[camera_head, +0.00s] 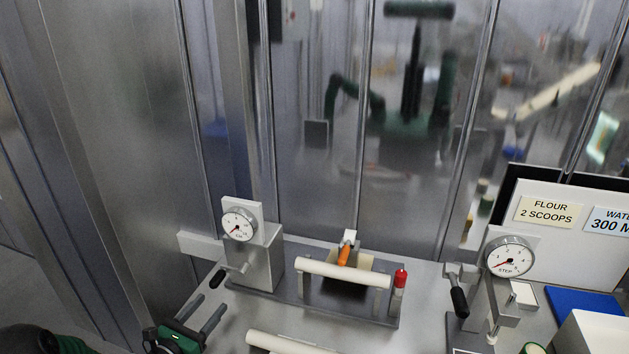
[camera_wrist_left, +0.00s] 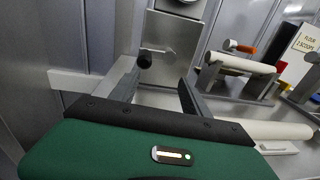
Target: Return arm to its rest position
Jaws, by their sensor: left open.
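My left gripper (camera_head: 216,297) is at the lower left of the head view, with its dark fingers apart and nothing between them. The fingers also show apart in the left wrist view (camera_wrist_left: 157,75), pointing toward the grey dial stand. That stand (camera_head: 256,262) has a white dial (camera_head: 239,226) and a small crank with a black knob (camera_head: 217,279). The knob (camera_wrist_left: 145,60) appears just beyond the fingers in the wrist view; I cannot tell the exact gap. My right gripper is not in view.
A rack with a cream roller (camera_head: 345,272), an orange-handled tool (camera_head: 344,254) and a red-capped piece (camera_head: 400,279) stands right of the gripper. A second dial (camera_head: 509,257), a blue mat (camera_head: 583,302) and a label board (camera_head: 590,240) are further right. A metal wall closes the back.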

